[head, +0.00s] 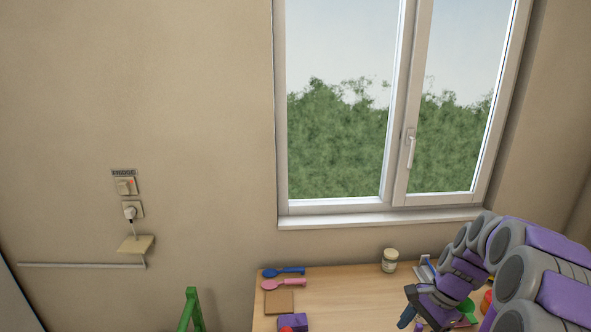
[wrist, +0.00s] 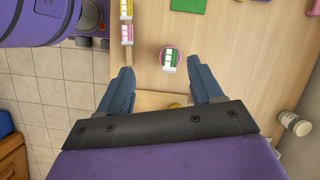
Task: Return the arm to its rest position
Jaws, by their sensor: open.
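My arm, purple and grey, reaches in from the right of the head view and hangs over the wooden table (head: 340,285). My gripper (head: 417,308) is at its lower end, partly cut off by the bottom edge. In the wrist view my gripper (wrist: 160,66) shows two blue fingers spread apart, with nothing held between them. A pink round thing with a green and white block (wrist: 169,60) lies on the tabletop ahead of the fingertips, apart from them. No paper bag can be made out.
A lidded jar (head: 390,260) stands by the window. Blue (head: 284,272) and pink (head: 284,285) spoons, a brown board (head: 279,301) and a purple box (head: 293,322) lie at the table's left. A green frame (head: 189,308) stands left of it. Tiled floor (wrist: 45,115) shows beside the table.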

